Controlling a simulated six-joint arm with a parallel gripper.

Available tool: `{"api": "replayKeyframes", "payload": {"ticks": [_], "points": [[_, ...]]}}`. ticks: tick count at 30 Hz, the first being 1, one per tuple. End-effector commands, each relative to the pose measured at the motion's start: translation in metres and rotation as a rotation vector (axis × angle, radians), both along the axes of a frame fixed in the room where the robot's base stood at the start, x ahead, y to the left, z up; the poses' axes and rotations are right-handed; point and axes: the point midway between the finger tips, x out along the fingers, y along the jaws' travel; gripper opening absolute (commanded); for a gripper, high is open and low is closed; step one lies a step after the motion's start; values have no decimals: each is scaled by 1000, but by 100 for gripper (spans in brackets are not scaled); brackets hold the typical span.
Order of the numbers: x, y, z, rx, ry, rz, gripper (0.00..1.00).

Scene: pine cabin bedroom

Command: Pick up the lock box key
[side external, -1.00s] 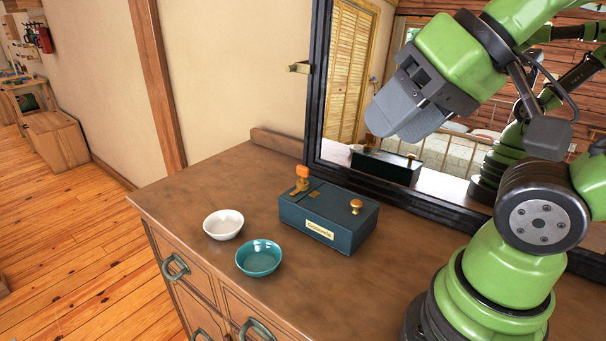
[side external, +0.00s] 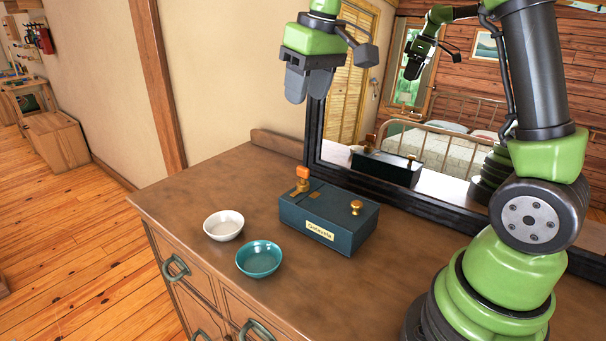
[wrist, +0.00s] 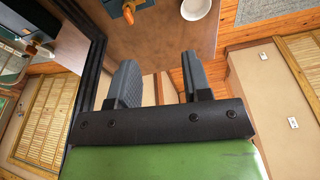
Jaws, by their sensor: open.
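The lock box (side external: 330,226) is a dark teal box with a pale label on its front, standing on the dresser. The key (side external: 303,172), with an orange head, stands upright at the box's left end, above a brass fitting. In the wrist view the orange key (wrist: 128,12) shows at the top edge, with a corner of the box (wrist: 112,7) beside it. My gripper (side external: 308,88) is open and empty, fingers pointing down, well above the key and apart from it. In the wrist view my gripper (wrist: 160,66) has a clear gap between its fingers.
A white bowl (side external: 223,226) and a teal bowl (side external: 259,260) stand on the dresser (side external: 200,190), left of and in front of the box. A brass knob (side external: 356,207) is on the box's right part. A dark-framed mirror (side external: 312,140) stands behind. The dresser's left end is clear.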

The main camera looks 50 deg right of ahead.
Motion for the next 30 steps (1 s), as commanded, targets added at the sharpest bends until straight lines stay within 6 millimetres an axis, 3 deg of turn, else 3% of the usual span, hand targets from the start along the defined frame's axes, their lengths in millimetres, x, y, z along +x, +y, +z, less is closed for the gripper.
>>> {"api": "replayKeyframes", "payload": {"ticks": [1,6,12,30], "points": [[15,-13,-16,-8,42,10,45],[46,-50,-63,-27,148,57,45],[58,-73,-100,-30,216,91,45],[62,-75,-170,-30,232,99,45]]}}
